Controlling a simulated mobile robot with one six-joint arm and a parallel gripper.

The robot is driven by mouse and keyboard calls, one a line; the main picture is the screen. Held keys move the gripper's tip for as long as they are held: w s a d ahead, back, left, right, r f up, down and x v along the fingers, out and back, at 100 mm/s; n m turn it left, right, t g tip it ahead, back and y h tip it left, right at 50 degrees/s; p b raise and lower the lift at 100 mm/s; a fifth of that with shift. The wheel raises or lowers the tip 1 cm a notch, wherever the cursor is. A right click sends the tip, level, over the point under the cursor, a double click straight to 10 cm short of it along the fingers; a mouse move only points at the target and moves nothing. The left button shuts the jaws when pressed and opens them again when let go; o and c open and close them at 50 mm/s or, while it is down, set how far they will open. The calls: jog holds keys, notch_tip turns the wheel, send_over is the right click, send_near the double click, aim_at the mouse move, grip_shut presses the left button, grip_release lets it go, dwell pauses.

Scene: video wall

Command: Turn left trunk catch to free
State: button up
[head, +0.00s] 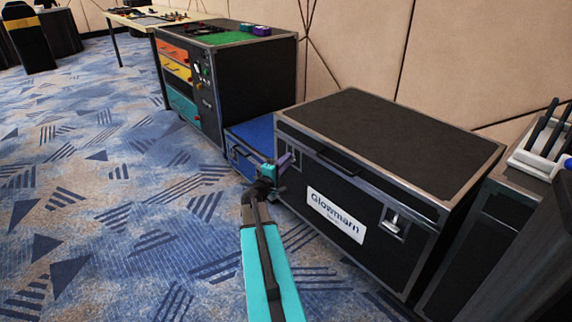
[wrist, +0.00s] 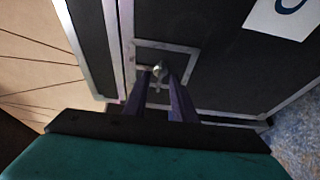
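The black trunk (head: 370,160) with metal edges stands at the right in the head view. Its left catch (wrist: 158,71) shows in the wrist view as a small metal piece in a square metal-framed recess (wrist: 185,47). My gripper (head: 285,163) is at the trunk's left front, hiding that catch in the head view. In the wrist view, the purple fingertips of my gripper (wrist: 158,75) are at the catch, one to each side. A gap shows between the fingers, but whether they press on the catch is unclear. The right catch (head: 393,222) hangs in its own recess.
A white label (head: 336,215) is on the trunk front. A blue case (head: 255,138) stands just left of the trunk, with a drawer cabinet (head: 230,85) beyond. A dark case with a white tray (head: 540,150) is at the right. Carpet (head: 130,210) lies clear at the left.

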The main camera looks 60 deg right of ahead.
jog(key=shift+d, duration=0.5)
jog(key=shift+c, duration=0.4)
grip_shut()
jog(key=shift+a, duration=0.1)
